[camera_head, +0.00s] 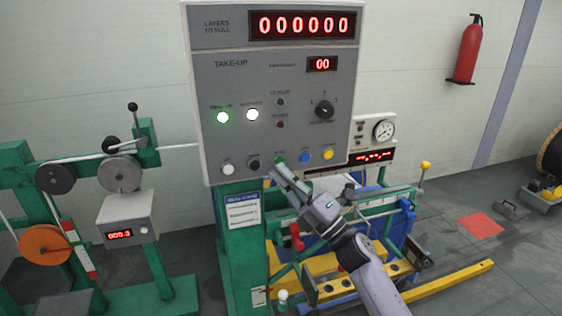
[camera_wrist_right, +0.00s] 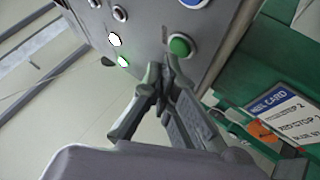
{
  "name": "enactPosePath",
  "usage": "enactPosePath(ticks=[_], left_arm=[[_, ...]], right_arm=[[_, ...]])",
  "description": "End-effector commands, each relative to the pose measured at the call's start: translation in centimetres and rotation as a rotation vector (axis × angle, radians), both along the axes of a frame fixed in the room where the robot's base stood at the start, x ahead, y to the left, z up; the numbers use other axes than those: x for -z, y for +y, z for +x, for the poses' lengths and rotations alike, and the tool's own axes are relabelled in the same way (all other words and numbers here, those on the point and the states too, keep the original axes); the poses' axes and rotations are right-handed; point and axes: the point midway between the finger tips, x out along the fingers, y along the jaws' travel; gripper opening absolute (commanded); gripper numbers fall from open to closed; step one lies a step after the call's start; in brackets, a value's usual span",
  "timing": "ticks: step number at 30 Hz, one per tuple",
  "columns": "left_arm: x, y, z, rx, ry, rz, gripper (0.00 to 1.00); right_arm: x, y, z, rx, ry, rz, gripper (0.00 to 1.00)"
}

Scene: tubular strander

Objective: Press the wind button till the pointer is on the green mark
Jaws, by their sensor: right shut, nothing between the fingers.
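A grey control panel (camera_head: 236,160) stands in the middle of the head view, with a row of buttons along its lower edge. A green button (camera_head: 280,161) in that row is partly covered by my right gripper (camera_head: 277,173); its label is too small to read surely. In the right wrist view the green button (camera_wrist_right: 181,46) sits just beyond the shut, empty fingertips (camera_wrist_right: 163,72). I cannot tell whether they touch it. A round dial gauge (camera_head: 383,130) with a dark pointer is on a box to the right; no green mark is readable on it. My left gripper is not in view.
White (camera_head: 228,168), black (camera_head: 254,163), blue (camera_head: 305,157) and yellow (camera_head: 327,153) buttons flank the green one. A lit green lamp (camera_head: 223,117) is above. Green machine frames stand at left and below. A yellow floor bar (camera_head: 450,281) and red floor patch (camera_head: 480,225) are at right.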

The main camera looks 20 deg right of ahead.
Motion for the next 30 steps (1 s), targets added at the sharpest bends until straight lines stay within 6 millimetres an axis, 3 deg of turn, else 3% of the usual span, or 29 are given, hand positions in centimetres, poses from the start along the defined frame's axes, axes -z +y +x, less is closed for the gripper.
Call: enactPosePath(ticks=[13,30], left_arm=[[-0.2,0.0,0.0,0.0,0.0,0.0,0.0],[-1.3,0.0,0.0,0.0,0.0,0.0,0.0]], right_arm=[[0.0,0.0,-0.7,0.0,0.0,0.0,0.0],[0.0,-0.2,-5.4,0.0,0.001,-0.001,0.0]])
